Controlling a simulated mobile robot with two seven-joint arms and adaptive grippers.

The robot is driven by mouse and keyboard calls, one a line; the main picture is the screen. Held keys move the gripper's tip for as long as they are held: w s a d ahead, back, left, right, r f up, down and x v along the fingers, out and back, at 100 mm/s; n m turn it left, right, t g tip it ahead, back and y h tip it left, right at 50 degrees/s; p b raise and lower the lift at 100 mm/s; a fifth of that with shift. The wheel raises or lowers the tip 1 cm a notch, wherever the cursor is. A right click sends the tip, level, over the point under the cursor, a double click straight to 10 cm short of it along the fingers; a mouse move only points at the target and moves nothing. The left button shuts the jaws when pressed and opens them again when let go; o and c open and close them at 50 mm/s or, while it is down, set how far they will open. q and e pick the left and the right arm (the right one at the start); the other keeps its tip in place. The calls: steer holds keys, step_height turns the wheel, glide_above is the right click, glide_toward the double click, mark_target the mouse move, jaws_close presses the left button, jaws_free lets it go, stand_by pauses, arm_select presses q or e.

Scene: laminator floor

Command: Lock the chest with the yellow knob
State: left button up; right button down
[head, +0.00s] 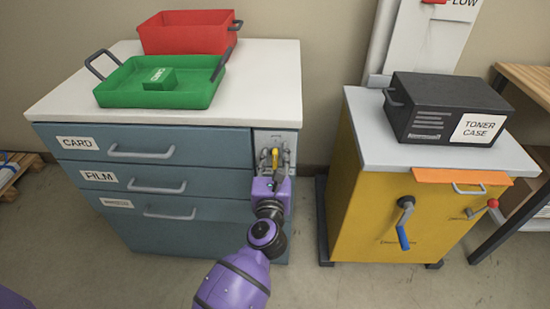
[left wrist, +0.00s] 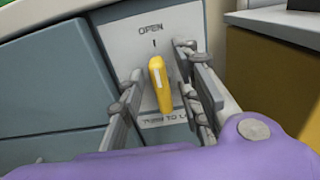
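The blue-grey chest (head: 90,150) has drawers labelled CARD and FILM and a third with an unreadable label; all look closed. The yellow knob (head: 275,157) sits on a pale plate (head: 288,138) at the chest's right front. In the left wrist view the knob (left wrist: 159,85) stands roughly upright below the word OPEN and a short mark; lettering below it is partly hidden. My left gripper (head: 277,160) is at the plate, its fingers (left wrist: 163,95) open on either side of the knob, with gaps visible. My right gripper is not in view.
On the chest top are a green tray (head: 205,95) holding a green block (head: 160,79) and a red tray (head: 185,37). A yellow cabinet (head: 370,215) with a blue-handled crank (head: 403,230) stands to the right, bearing a black toner case (head: 450,95). A floor gap separates them.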

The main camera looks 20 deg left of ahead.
arm_select(q)
steer(key=shift+w, duration=0.2)
jaws_close()
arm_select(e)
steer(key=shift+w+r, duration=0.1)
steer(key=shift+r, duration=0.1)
